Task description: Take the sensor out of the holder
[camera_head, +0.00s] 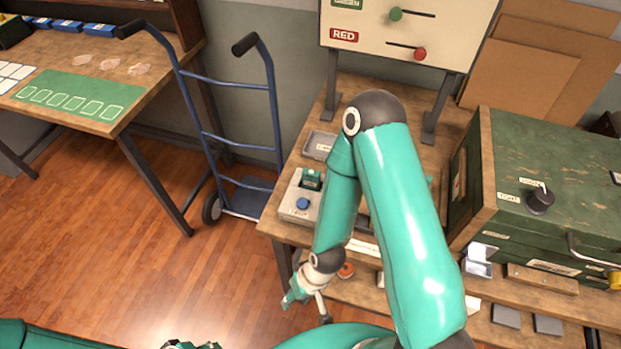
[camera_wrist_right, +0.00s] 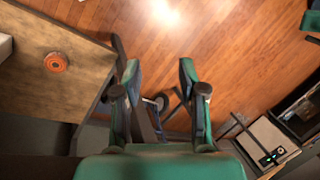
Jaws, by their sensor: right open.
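A small dark green block (camera_head: 311,179), which may be the sensor, sits in a pale grey fixture (camera_head: 291,208) with a blue button, on the left part of the wooden bench. I cannot tell for certain that this is the sensor in its holder. My right arm passes in front of the bench and hides part of it. My right gripper (camera_head: 307,303) is open and empty, low in front of the bench and well below the fixture. In the right wrist view its fingers (camera_wrist_right: 159,75) are apart over the floor. My left gripper (camera_head: 192,345) barely shows at the bottom edge.
A green cabinet (camera_head: 552,160) with a dark knob stands on the bench's right. A panel (camera_head: 385,32) with green and red sliders stands behind. An orange round thing (camera_head: 346,270) lies on the lower shelf. A blue hand truck (camera_head: 237,135) stands left. Floor is clear front left.

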